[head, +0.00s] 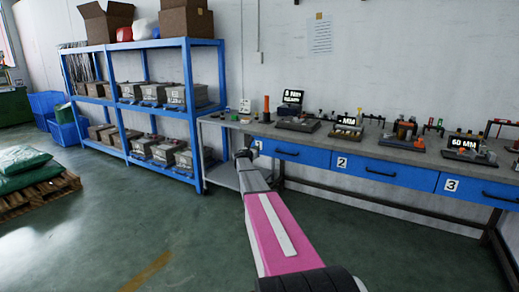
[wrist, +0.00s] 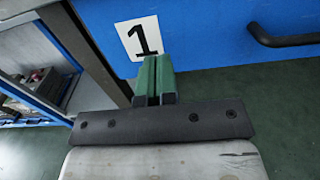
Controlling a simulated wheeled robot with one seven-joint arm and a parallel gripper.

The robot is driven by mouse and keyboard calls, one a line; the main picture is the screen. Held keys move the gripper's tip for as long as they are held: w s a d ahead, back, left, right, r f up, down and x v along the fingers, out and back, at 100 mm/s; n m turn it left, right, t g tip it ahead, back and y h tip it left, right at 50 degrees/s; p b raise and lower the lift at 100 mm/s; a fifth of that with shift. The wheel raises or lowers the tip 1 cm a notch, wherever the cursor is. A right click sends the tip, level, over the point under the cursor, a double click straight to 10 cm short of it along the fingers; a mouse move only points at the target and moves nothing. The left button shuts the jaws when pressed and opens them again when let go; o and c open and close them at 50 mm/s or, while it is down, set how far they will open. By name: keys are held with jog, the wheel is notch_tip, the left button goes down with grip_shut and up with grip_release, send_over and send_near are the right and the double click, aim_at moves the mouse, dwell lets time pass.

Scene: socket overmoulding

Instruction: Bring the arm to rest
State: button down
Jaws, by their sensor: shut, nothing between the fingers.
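My arm, with a pink and white link, reaches forward from the bottom of the head view toward the left end of the workbench. My gripper shows in the wrist view (wrist: 157,68), with its two green fingers together and nothing between them. The fingertips appear just below the number 1 label (wrist: 140,38) on the blue drawer front. In the head view the gripper is small and dark at the end of my arm, and its fingers cannot be made out.
The workbench (head: 350,147) has numbered blue drawers and several fixtures on top. A blue shelf rack (head: 163,43) with grey bins stands left of it. Green sacks lie on a wooden pallet (head: 40,196) at far left. The green floor between pallet and arm is clear.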

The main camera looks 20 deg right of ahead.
jog(key=s+a+f+m+g+y, duration=0.3)
jog(key=s+a+m, duration=0.5)
jog(key=s, duration=1)
jog(key=s+a+f+m+g+y, duration=0.4)
jog(key=s+a+m, duration=0.5)
jog(key=s+a, duration=0.6)
jog(key=s+a+f+m+g+y, duration=0.4)
jog(key=s+a+f+m+y, duration=0.3)
jog(key=s, duration=1.5)
jog(key=a+f+m, duration=0.1)
jog(key=a, duration=0.4)
jog(key=shift+s+m, duration=0.3)
jog(key=shift+a, duration=0.1)
